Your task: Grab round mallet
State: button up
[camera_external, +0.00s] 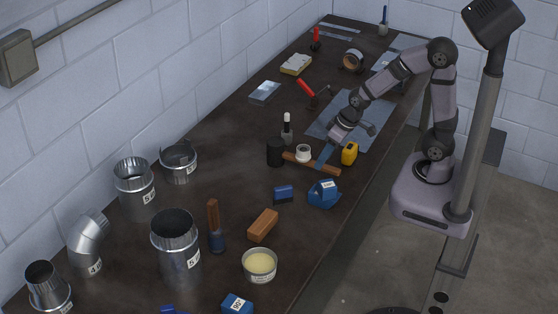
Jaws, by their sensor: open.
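The round mallet (329,169) lies on the dark workbench near the middle of the view. Its black cylindrical head (276,152) is at the left and its brown wooden handle extends to the right.
A white roll (303,153) sits close behind the handle, and a yellow tape measure (349,154) stands just right of my gripper. Blue blocks (324,194) lie in front. Several metal ducts (175,243) stand at the left. A bluish sheet (377,103) lies behind.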

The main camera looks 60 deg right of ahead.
jog(key=w+a+r+n+t+y+b, duration=0.15)
jog(key=w+a+t, duration=0.25)
jog(key=w+a, duration=0.6)
jog(key=w+a+r+n+t+y+b, duration=0.1)
jog(key=w+a+r+n+t+b, duration=0.35)
jog(key=a, duration=1.05)
jog(key=s+a+f+m+t+h+b, duration=0.1)
jog(key=s+a+m+t, duration=0.1)
jog(key=a, duration=0.5)
jog(key=s+a+f+m+t+h+b, duration=0.1)
jog(key=s+a+m+t, duration=0.2)
jog(key=a, duration=0.4)
jog(key=shift+a, duration=0.25)
